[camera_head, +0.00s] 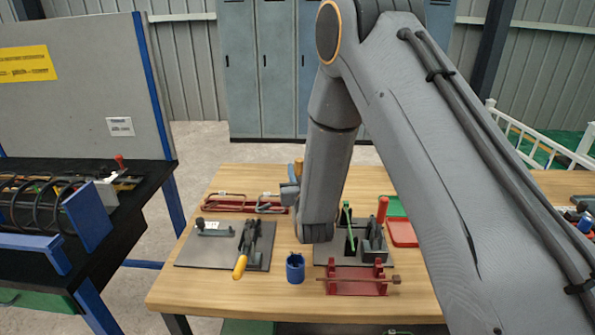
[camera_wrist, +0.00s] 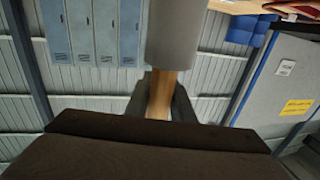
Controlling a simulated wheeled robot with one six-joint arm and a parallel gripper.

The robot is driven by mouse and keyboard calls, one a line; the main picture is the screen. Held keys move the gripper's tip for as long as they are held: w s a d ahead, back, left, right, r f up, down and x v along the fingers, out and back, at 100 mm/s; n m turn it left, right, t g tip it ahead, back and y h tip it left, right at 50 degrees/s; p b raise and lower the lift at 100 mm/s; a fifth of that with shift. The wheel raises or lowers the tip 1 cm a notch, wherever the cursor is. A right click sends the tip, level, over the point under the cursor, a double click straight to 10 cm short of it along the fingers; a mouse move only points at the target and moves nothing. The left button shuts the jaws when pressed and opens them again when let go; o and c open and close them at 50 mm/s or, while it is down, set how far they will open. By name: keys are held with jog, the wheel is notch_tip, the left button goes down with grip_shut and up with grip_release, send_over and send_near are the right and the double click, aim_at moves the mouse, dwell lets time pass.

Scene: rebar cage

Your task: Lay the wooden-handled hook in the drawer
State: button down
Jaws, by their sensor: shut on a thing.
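My gripper (camera_wrist: 161,98) is shut on the wooden handle of the hook (camera_wrist: 159,92) in the wrist view. The light wood shows between two dark fingers, with a grey cylinder above it that I cannot place for sure. In the head view my gripper (camera_head: 289,192) is partly hidden behind my arm, above the back of the wooden table, with a bit of wood (camera_head: 298,166) upright beside it. The hook's metal end cannot be made out. No drawer can be clearly told; a green part (camera_head: 245,327) shows under the table's front edge.
A black bench (camera_head: 120,215) stands left. My arm hides much of the right.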

jog(key=shift+f, duration=0.35)
jog(key=c, duration=1.5)
grip_release()
jog(key=shift+c, duration=0.2)
jog(key=shift+f, duration=0.1)
